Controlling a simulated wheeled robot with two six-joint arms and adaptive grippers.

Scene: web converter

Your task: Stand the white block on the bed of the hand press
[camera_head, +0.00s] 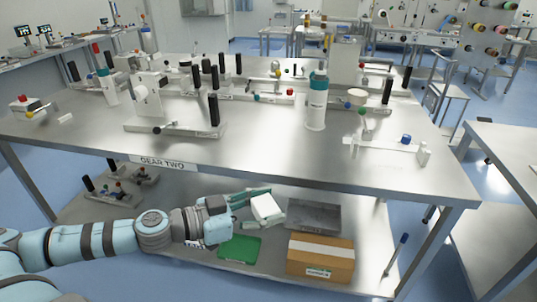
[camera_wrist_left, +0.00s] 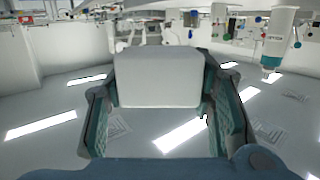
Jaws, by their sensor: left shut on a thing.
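The white block (camera_head: 265,206) is held between the teal fingers of my left gripper (camera_head: 268,205). In the head view it appears below the front edge of the steel table (camera_head: 330,165), in front of the lower shelf. The left wrist view shows the block (camera_wrist_left: 159,78) between both fingers, its broad face toward the camera. A white machine with a black-handled lever and a base plate (camera_head: 175,129) stands on the table's left half; I cannot tell for sure whether it is the hand press. My right gripper is out of view.
A white bottle with a teal cap (camera_head: 316,102) stands on the table, right of the middle. A small white fixture (camera_head: 388,148) is near the right front. The shelf below holds a cardboard box (camera_head: 320,258), a grey tray (camera_head: 314,216) and a green mat (camera_head: 240,248). The front middle tabletop is clear.

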